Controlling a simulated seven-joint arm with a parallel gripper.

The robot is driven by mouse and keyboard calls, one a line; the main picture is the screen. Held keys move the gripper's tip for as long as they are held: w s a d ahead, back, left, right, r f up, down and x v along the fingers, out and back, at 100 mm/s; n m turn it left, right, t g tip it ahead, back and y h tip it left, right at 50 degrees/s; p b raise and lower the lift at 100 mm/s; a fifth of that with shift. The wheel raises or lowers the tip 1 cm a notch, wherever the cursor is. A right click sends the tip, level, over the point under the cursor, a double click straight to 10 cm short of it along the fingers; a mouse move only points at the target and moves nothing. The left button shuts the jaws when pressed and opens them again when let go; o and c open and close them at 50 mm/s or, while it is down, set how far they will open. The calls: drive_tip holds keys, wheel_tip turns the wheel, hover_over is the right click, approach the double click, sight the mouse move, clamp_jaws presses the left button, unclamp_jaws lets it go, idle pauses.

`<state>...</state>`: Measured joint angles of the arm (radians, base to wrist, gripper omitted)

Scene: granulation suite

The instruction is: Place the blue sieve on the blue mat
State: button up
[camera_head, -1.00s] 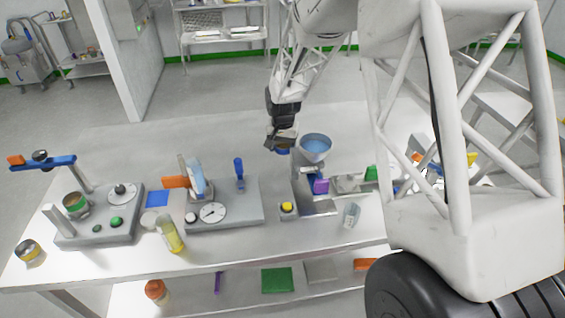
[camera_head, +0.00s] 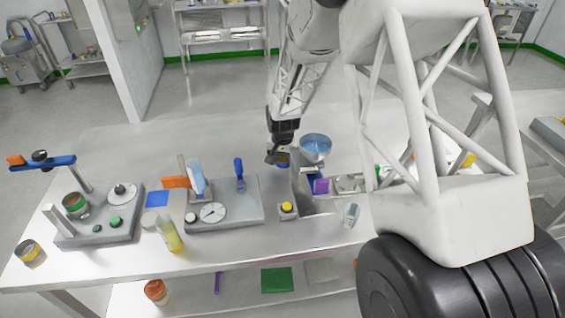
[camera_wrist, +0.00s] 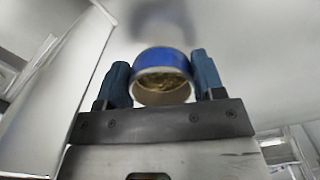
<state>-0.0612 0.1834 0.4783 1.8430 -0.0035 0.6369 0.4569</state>
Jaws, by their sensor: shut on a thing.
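The blue sieve (camera_wrist: 161,73) is a short blue ring with a brownish mesh or residue inside. In the wrist view it sits between the two dark blue fingers of my gripper, which is shut on it. In the head view my gripper (camera_head: 278,156) is over the table, left of the blue-lined funnel. Only a small blue part of the sieve (camera_head: 283,164) shows below it there. The blue mat (camera_head: 156,198) lies flat on the table to the left, between two grey stations, and looks bare.
An orange block (camera_head: 174,182), an upright pale blue paddle (camera_head: 196,178) and a blue-handled post (camera_head: 239,172) stand between gripper and mat. A yellow bottle (camera_head: 172,236) stands in front of the mat. The funnel (camera_head: 315,146) is close right of my gripper. The back of the table is clear.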

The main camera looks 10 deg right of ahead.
drive_tip(key=shift+f, duration=0.45)
drive_tip(key=shift+f, duration=0.2)
drive_tip(key=o, duration=1)
drive_tip(key=shift+c, duration=0.2)
drive_tip(key=shift+r, duration=0.2)
wheel_tip(320, 180, up, 12)
drive_tip(key=shift+c, duration=1.4)
